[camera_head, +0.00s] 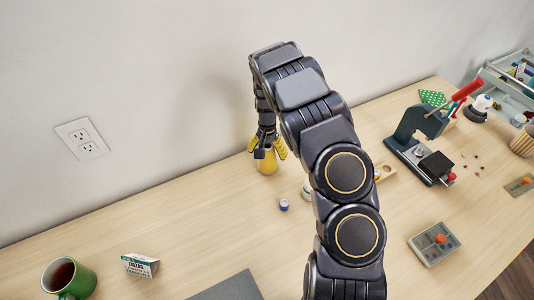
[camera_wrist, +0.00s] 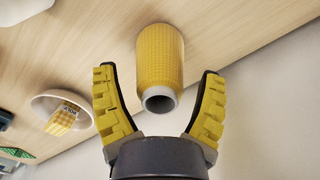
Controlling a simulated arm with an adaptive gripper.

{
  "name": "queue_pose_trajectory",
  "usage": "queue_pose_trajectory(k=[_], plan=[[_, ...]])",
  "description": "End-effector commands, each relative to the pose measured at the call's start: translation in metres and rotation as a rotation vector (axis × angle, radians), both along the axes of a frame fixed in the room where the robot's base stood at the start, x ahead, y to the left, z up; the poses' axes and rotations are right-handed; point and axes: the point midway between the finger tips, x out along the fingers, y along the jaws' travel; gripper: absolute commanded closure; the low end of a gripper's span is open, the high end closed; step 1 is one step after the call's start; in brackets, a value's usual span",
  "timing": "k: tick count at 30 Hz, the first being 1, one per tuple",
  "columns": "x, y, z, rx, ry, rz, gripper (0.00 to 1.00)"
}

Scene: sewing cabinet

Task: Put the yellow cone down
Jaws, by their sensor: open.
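The yellow cone (camera_head: 265,162) stands on the wooden tabletop near the wall in the head view. In the wrist view the yellow cone (camera_wrist: 161,58) shows as a spool of yellow thread with a pale hollow top end facing me. My gripper (camera_head: 267,148) is just above and around the top of the cone. In the wrist view my gripper (camera_wrist: 158,98) has its two yellow-padded fingers spread wide, one on each side of the cone's upper end. There is a visible gap between each finger and the cone. The cone looks upright on the table.
A small blue-and-white item (camera_head: 284,205) lies in front of the cone. A white bowl (camera_wrist: 50,103) with a yellow item shows in the wrist view. A green mug (camera_head: 77,281), a small box (camera_head: 140,265) and a press (camera_head: 419,140) stand farther off. The table left of the cone is clear.

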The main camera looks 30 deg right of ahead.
Motion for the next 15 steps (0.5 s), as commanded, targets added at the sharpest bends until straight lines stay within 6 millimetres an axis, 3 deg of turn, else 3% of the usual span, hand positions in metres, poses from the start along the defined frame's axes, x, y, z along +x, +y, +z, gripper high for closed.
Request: queue_pose_trajectory(k=[15], plan=[[0.002,0.0,0.101,-0.002,-0.008,0.001,0.28]])
